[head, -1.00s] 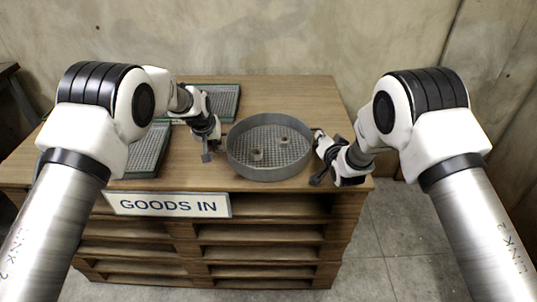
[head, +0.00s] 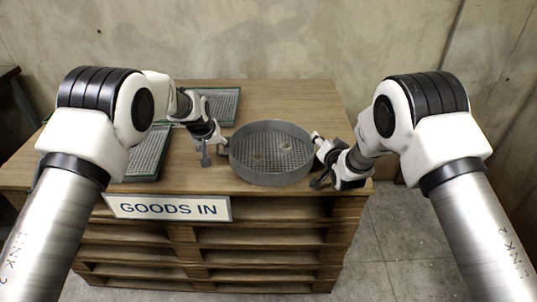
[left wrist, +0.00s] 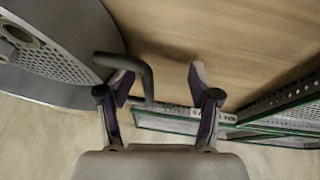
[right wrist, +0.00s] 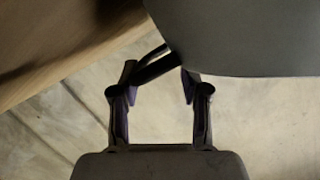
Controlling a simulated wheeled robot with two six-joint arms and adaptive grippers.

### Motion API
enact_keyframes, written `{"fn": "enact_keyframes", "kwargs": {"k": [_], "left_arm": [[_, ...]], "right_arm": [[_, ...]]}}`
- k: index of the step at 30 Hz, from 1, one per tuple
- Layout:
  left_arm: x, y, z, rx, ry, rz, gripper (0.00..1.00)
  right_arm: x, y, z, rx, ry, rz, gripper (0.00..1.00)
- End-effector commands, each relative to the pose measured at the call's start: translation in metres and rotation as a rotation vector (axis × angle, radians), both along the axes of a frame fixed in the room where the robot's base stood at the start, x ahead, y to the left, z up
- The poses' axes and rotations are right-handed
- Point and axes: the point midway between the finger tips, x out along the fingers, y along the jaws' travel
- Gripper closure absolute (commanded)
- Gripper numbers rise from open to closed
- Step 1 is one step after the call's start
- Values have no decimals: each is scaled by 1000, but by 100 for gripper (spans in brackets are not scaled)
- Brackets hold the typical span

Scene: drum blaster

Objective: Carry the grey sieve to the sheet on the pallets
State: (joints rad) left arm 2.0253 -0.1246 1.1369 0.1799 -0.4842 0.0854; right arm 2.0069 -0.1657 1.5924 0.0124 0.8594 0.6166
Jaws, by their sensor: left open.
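The grey sieve (head: 271,179) is round, with a perforated floor and two small round pieces inside. In the head view it appears to rest level on the wooden sheet (head: 300,98) on the pallets, near its front right. My left gripper (head: 213,152) is at the sieve's left side. In the left wrist view its fingers (left wrist: 158,88) are parted, with the sieve's dark bent handle (left wrist: 128,62) by the left finger. My right gripper (head: 322,160) is at the right side. In the right wrist view a handle bar (right wrist: 158,68) crosses between its fingers; contact is unclear.
Two green-rimmed mesh trays, one at the back (head: 218,105) and one at the left (head: 148,152), lie on the sheet. A GOODS IN sign (head: 168,208) hangs on the front of the stacked pallets (head: 262,257). Bare sheet shows behind the sieve.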

Motion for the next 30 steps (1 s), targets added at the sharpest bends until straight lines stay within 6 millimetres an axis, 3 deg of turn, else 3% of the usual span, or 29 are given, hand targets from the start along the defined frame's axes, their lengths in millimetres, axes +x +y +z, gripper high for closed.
{"fn": "enact_keyframes", "kwargs": {"k": [1,7,21,26,30], "left_arm": [[1,-2,-4,0,-3,-2,24],[-3,-2,5,0,-5,-2,24],[-42,6,76,-1,-18,-1,24],[-46,7,80,-1,-17,0,24],[-45,7,80,-1,-17,0,24]], "right_arm": [[-13,5,-34,-21,56,17,65],[-13,5,-34,-21,56,17,65],[-13,5,-34,-21,56,17,65],[-18,4,-31,-21,53,17,65],[-35,2,-18,-20,41,16,65]]}}
